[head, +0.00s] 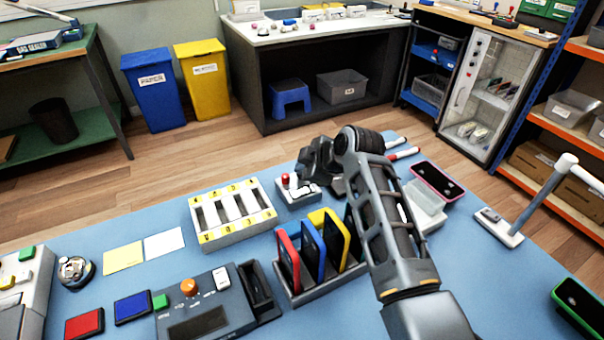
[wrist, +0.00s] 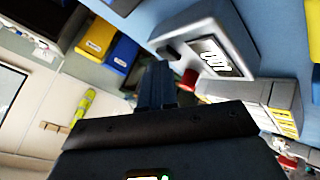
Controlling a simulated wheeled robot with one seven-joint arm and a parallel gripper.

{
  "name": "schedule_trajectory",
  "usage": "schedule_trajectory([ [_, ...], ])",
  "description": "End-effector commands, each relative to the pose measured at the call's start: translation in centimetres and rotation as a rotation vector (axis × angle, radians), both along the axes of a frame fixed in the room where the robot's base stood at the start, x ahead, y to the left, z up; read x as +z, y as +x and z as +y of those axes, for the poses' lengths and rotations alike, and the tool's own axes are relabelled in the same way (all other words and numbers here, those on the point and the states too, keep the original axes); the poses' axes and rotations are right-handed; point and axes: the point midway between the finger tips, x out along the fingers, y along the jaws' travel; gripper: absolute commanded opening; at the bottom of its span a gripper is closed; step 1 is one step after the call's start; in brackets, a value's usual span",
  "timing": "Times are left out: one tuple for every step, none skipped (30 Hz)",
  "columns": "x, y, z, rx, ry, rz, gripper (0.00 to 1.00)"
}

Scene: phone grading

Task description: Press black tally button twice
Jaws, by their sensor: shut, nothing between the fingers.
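The tally counter is a small pale grey box (head: 311,198) near the middle of the table's far part, beside my gripper. In the wrist view the counter (wrist: 224,36) shows a digit display (wrist: 214,61), tilted and hard to read. A black button (wrist: 170,50) is on its face and a red button (wrist: 188,79) stands at its side. My gripper (wrist: 158,84) is shut and empty, with its fingertips close to the black button; I cannot tell whether they touch. In the head view my gripper (head: 316,160) is just above and behind the counter, and its fingertips are unclear.
A white slotted tray (head: 236,232) with yellow labels is left of the counter. A rack with red, blue and yellow phones (head: 313,244) stands in front. A pink-edged phone (head: 437,181) and a clear box (head: 427,200) lie right of my arm. Blue table shows between them.

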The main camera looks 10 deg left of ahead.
Motion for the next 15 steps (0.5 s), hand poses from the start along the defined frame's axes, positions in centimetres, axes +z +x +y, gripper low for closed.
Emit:
schedule_trajectory([
  [-0.15,-0.03,-0.03,0.0,-0.001,0.002,0.0],
  [-0.14,-0.04,-0.04,0.0,-0.001,0.002,0.0],
  [-0.15,-0.05,-0.05,-0.001,-0.002,0.002,0.0],
  [-0.17,-0.05,-0.04,-0.001,-0.002,0.002,0.0],
  [-0.17,-0.05,-0.05,-0.001,-0.002,0.002,0.0],
  [-0.18,-0.06,-0.05,-0.001,-0.002,0.002,0.0],
  [-0.18,-0.06,-0.05,0.0,-0.002,0.003,0.0],
  [-0.16,-0.05,-0.05,0.0,-0.002,0.003,0.0],
  [-0.12,-0.05,-0.05,0.0,-0.002,0.003,0.0],
  [-0.06,-0.06,-0.06,0.0,-0.002,0.003,0.0],
  [0.03,-0.06,-0.06,0.0,-0.002,0.003,0.0],
  [0.17,-0.05,-0.07,0.0,-0.002,0.003,0.0],
  [0.31,-0.05,-0.08,0.0,-0.002,0.003,0.0],
  [0.46,-0.06,-0.08,0.0,-0.002,0.003,0.0],
  [0.69,-0.06,-0.08,0.0,-0.002,0.003,0.0],
])
